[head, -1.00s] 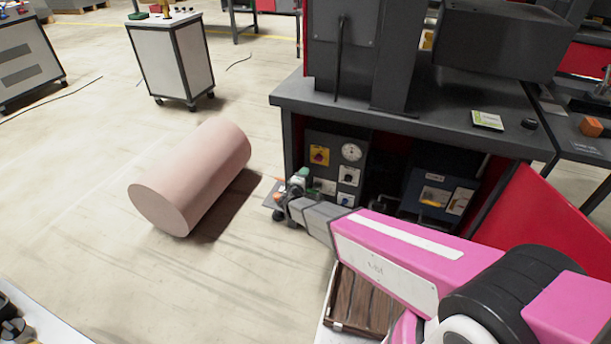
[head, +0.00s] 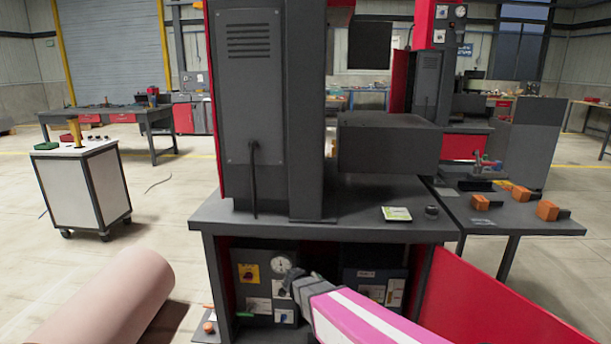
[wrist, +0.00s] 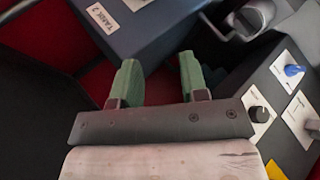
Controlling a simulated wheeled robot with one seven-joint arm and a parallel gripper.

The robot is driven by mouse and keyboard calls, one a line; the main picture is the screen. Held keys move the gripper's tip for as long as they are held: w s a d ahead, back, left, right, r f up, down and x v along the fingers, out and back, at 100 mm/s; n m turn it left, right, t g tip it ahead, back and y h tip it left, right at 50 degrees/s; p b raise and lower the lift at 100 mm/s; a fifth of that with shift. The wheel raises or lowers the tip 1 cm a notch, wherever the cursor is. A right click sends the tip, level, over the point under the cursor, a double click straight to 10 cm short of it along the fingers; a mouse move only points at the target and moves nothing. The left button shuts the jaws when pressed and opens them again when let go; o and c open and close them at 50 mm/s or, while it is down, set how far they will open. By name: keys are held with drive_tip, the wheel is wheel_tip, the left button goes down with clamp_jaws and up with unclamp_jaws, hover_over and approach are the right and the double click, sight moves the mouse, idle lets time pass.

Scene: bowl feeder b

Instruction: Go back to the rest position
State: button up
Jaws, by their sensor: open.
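My arm, pink with a white stripe, reaches in from the lower right in the head view. My gripper (head: 290,279) is at its end, in front of the control panel (head: 256,285) inside the machine's open cabinet. In the head view the fingers are too small to make out. In the wrist view my gripper (wrist: 157,80) shows two green fingers spread apart with nothing between them. A dark box with a "TANK 2" label (wrist: 103,16) lies beyond the fingers. A panel with a black knob (wrist: 260,115) and a blue knob (wrist: 292,70) is at the right.
The machine's dark worktop (head: 320,232) overhangs the cabinet. A red door panel (head: 500,305) stands open at the right.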

drive_tip(key=s+d+r+m+g+y, duration=0.5)
drive_tip(key=s+d+r+y, duration=0.2)
drive_tip(key=s+d, duration=0.5)
drive_tip(key=shift+s+r+m+g+y, duration=0.15)
drive_tip(key=shift+s+m+g+y, duration=0.2)
drive_tip(key=shift+y, duration=0.35)
